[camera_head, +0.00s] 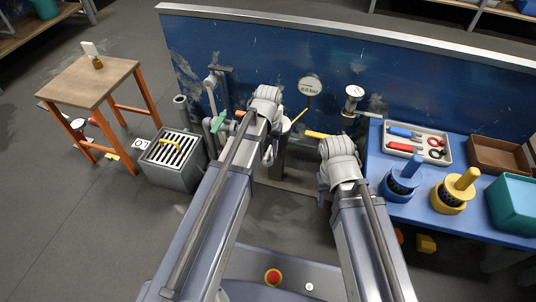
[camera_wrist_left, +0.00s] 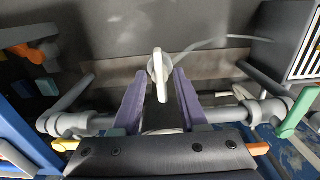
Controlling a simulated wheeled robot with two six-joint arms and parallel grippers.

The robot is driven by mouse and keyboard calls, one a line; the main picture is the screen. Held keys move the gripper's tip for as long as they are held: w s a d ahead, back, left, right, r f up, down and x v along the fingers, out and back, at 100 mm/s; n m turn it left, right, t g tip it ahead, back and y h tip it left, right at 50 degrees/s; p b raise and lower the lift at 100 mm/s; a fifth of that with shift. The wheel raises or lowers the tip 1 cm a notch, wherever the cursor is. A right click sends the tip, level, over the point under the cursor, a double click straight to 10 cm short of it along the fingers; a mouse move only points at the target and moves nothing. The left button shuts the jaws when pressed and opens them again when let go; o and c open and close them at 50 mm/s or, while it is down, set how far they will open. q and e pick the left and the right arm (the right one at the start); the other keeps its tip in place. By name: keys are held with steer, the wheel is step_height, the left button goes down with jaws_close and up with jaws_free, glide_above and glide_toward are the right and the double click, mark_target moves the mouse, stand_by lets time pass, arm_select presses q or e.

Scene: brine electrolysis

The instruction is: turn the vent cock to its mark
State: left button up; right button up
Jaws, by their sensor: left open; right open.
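A pale lever (camera_wrist_left: 158,73), which may be the vent cock's handle, stands between the fingers of my left gripper (camera_wrist_left: 155,88) in the left wrist view. The fingers are open, with a gap on each side of it. I cannot make out its mark. In the head view, my left gripper (camera_head: 271,154) is low in front of the pipework, its fingers largely hidden by its own arm. My right gripper (camera_head: 324,184) is open and apart from the pipes, left of the blue table.
A green handle (camera_head: 218,123), a yellow handle (camera_head: 319,135) and a round gauge (camera_head: 310,87) are on the pipework before the blue panel (camera_head: 420,80). A grey grated box (camera_head: 172,150) stands left. The blue table (camera_head: 388,207) holds a tool tray (camera_head: 444,158) at right.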

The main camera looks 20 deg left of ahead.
arm_select(q)
steer(key=shift+c, duration=0.3)
jaws_close()
stand_by(0.3)
